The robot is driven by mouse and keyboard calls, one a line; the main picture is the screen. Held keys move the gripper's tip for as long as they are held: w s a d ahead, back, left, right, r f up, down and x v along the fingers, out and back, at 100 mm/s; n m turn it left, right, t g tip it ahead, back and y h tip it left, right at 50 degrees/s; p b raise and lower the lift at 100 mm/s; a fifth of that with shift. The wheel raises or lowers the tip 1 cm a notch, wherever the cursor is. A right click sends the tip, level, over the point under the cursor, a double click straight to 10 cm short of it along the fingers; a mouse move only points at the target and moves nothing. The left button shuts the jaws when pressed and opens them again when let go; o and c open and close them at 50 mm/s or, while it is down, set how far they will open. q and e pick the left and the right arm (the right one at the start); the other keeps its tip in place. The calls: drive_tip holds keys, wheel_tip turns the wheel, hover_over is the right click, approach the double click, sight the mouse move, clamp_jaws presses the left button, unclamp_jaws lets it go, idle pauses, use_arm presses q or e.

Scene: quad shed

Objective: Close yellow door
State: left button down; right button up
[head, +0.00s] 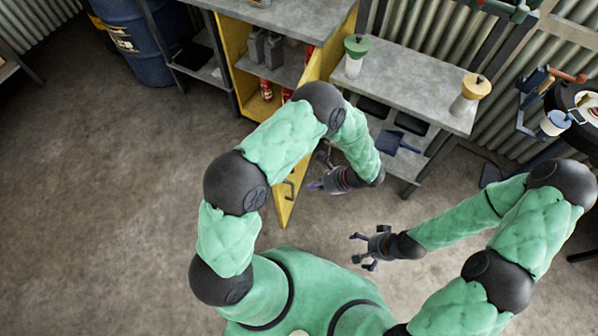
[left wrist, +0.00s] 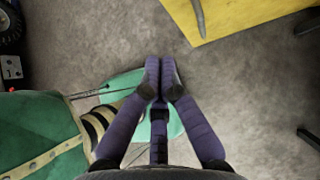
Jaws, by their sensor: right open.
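The yellow door (head: 284,210) stands open, swung out from the yellow cabinet (head: 236,48) at the back. My left arm crosses over it and hides part of it. A dark handle (head: 290,188) shows near its free end. My left gripper (head: 318,185) is just right of the door, apart from it. In the left wrist view the purple fingers (left wrist: 160,72) are together with nothing between them. The door (left wrist: 250,18) and its grey handle (left wrist: 198,18) show beyond them at top right. My right gripper (head: 362,250) is open and empty, lower right of the door.
The cabinet holds grey cans (head: 264,48) and red items. A grey workbench (head: 415,88) stands right of the door, with a green-topped container (head: 355,58) and a yellow-topped one (head: 468,95). A blue barrel (head: 140,42) stands back left. The left floor is clear.

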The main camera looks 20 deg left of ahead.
use_arm(q)
drive_tip(key=a+f+b, duration=0.2)
drive_tip(key=a+f, duration=0.3)
drive_tip(key=a, duration=0.5)
drive_tip(key=shift+w+a+f+t+y+b, duration=0.2)
drive_tip(key=shift+a+f+t+y+b, duration=0.1)
drive_tip(key=shift+a+f+y+b, duration=0.1)
